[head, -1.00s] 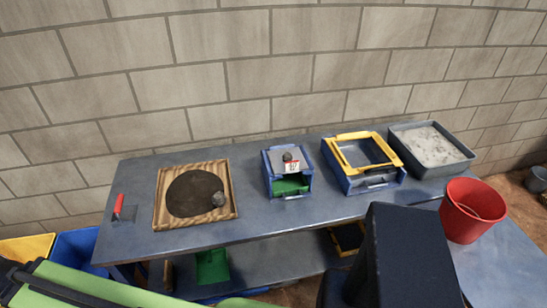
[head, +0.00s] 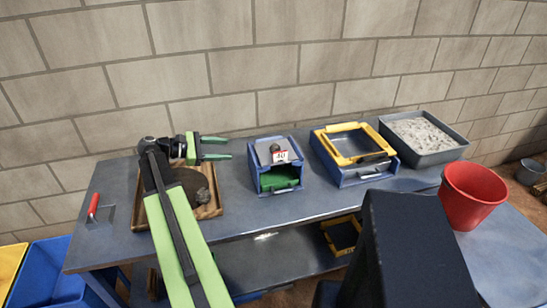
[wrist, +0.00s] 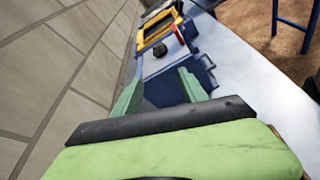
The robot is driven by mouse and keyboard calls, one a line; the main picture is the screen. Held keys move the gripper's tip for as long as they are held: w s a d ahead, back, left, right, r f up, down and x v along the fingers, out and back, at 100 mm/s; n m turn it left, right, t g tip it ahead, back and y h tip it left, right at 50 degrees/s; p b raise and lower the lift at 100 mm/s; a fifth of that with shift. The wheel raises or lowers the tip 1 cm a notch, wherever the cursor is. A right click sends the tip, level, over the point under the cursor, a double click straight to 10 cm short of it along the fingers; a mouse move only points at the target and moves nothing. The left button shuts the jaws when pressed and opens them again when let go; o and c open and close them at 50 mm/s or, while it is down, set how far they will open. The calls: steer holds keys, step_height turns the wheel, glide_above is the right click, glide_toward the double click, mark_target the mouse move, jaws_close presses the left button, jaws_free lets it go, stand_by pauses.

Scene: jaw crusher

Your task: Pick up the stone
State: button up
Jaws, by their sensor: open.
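One grey stone (head: 203,195) lies on the dark round patch of the wooden-framed tray (head: 215,208), just right of my arm. A second, smaller dark stone (head: 275,147) sits on top of the blue box (head: 255,177) above a white label. In the wrist view a dark stone (wrist: 155,50) shows on the box beyond my fingers. My gripper (head: 230,148) is open and empty, with green fingers pointing right toward the blue box and short of it. My arm hides much of the tray.
Right of the blue box stand a blue-and-yellow sieve box (head: 377,172), a grey tray of pale gravel (head: 455,154) and a red bucket (head: 470,197). A red-handled tool (head: 93,205) lies at the table's left end. A block wall (head: 300,60) stands close behind.

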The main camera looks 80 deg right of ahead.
steer(key=s, duration=0.1)
steer(key=b, duration=0.3)
glide_toward(271, 149)
steer(key=x, duration=0.4)
steer(key=shift+w+d+f, duration=0.1)
steer(key=shift+w+d, duration=0.05)
steer(key=shift+d, duration=0.25)
steer(key=shift+s+a+b+x, duration=0.2)
steer(key=shift+b+x, duration=0.25)
steer(key=shift+x, duration=0.85)
steer(key=shift+s+a+b+x, duration=0.15)
steer(key=shift+b+x, duration=0.25)
steer(key=shift+x, duration=0.85)
jaws_close()
